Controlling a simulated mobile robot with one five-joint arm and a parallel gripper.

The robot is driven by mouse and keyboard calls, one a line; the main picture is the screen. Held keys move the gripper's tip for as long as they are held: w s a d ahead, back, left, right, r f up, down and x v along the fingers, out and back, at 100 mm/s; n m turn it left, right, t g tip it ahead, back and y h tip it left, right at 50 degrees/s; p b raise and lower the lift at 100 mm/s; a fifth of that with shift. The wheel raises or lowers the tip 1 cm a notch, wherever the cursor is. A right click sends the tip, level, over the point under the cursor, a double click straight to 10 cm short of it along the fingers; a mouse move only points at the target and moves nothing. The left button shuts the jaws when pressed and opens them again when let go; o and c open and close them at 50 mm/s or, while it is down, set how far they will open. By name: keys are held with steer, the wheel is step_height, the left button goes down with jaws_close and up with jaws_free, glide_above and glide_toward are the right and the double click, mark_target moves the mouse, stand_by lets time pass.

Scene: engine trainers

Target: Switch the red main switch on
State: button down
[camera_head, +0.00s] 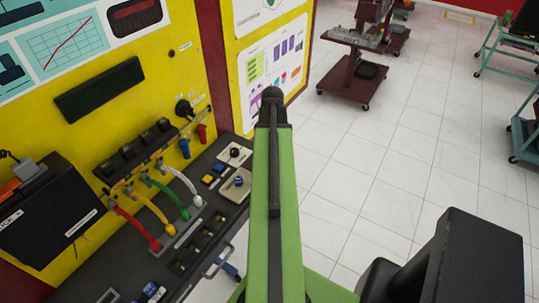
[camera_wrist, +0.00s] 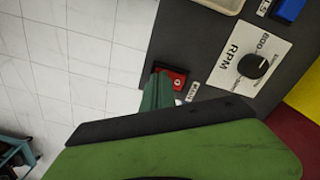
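The red main switch (camera_wrist: 174,79) shows in the wrist view as a small red piece at the edge of the dark console top. A small label (camera_wrist: 192,91), apparently reading MAIN, is beside it. The dark green tip of my gripper (camera_wrist: 157,92) is right next to the switch and overlaps its left side in the picture. I cannot tell whether they touch, or which way the switch is set. Only one narrow tip shows, so the opening is unclear. In the head view my green arm hides the switch and the gripper.
The RPM dial (camera_wrist: 252,66) is to the right of the switch. A wheeled cart (camera_head: 352,75) stands behind.

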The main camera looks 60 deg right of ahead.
step_height(320, 180, up, 7)
steer(key=p, duration=0.7)
stand_by(0.5)
